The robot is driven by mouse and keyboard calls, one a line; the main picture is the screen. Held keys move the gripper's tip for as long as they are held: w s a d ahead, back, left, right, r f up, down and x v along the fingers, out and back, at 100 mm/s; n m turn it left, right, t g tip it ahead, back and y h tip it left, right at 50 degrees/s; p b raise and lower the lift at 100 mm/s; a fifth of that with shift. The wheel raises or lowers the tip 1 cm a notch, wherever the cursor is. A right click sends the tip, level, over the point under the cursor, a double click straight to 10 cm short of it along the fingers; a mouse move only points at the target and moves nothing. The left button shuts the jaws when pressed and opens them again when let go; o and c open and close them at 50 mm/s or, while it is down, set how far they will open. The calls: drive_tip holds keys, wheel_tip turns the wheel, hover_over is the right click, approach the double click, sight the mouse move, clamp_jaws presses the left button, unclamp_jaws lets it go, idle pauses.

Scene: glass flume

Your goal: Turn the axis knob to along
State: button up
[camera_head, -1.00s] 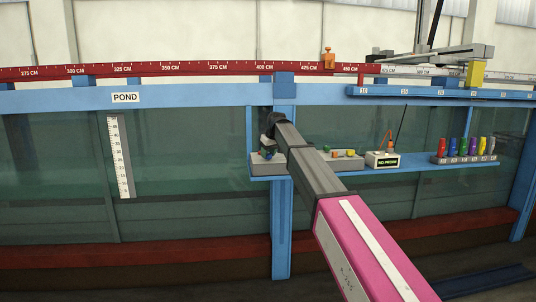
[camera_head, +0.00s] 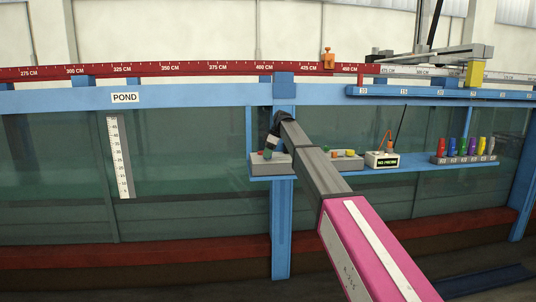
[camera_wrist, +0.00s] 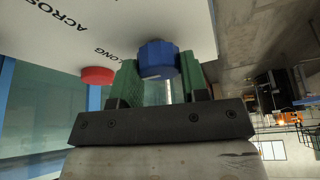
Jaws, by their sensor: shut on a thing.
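The axis knob (camera_wrist: 158,59) is blue and ridged, on a pale panel (camera_wrist: 150,20) lettered ACROSS and ALONG. In the wrist view it sits between the green fingers of my gripper (camera_wrist: 158,72), which is shut on it. A light streak shows on the knob's near face; which word it points to I cannot tell. In the head view my gripper (camera_head: 268,152) is at the grey box (camera_head: 282,165) on the blue shelf, left of the other boxes. The knob is hidden there by my gripper.
A red button (camera_wrist: 97,75) sits on the same panel, close beside the left finger. Right along the shelf (camera_head: 420,165) stand a box with coloured knobs (camera_head: 345,160), a small display (camera_head: 383,160) and a rack of coloured bottles (camera_head: 464,158). The glass wall is behind.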

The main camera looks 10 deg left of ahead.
drive_tip(key=shift+n, duration=0.3)
idle(0.4)
drive_tip(key=o, duration=0.9)
drive_tip(key=shift+o, duration=0.2)
drive_tip(key=shift+r, duration=0.1)
drive_tip(key=v, duration=1)
drive_tip(key=shift+w+r, duration=0.15)
drive_tip(key=shift+r, duration=0.15)
drive_tip(key=shift+d, duration=0.15)
